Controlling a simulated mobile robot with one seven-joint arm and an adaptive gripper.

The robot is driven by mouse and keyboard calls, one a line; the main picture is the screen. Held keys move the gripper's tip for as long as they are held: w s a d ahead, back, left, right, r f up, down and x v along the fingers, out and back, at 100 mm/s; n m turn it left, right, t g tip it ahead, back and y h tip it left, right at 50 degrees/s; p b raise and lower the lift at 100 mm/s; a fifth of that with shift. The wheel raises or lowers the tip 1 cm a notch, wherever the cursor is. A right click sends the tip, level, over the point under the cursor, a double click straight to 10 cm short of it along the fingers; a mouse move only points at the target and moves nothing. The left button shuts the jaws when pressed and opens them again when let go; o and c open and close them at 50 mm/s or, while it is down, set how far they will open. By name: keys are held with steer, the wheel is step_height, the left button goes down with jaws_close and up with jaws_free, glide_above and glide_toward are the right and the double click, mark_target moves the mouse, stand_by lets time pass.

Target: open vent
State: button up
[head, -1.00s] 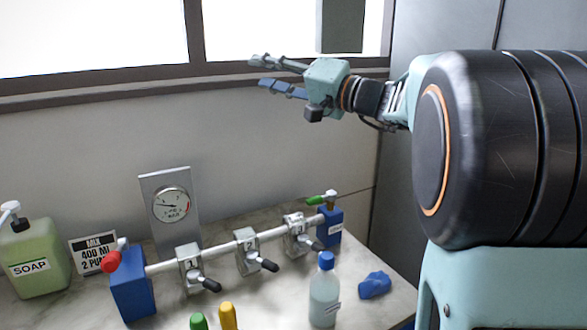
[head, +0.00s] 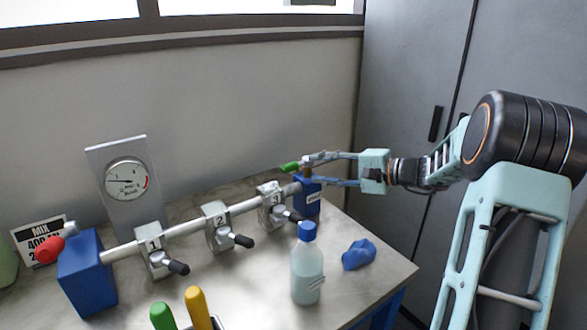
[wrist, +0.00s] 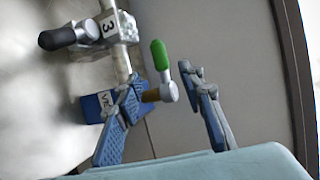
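The vent is the blue block (head: 307,200) at the right end of the manifold pipe, with a partly readable white label. A brass stem and a green-tipped lever (head: 290,167) sit on top of it. In the head view the lever points left, along the pipe. My gripper (head: 312,170) has come in from the right, its two fingers apart at the vent's top. In the wrist view the open fingers (wrist: 160,84) stand either side of the lever's hub (wrist: 169,90) and the brass stem (wrist: 151,95). I cannot tell whether the left finger touches the stem.
Valves 1 (head: 156,252), 2 (head: 219,226) and 3 (head: 271,206) with black handles line the pipe. A gauge (head: 126,180) stands behind. A grey cabinet (head: 400,80) is at right.

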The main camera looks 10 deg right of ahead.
mark_target(295, 167)
steer(key=x, duration=1)
steer(key=shift+r, duration=0.15)
jaws_close()
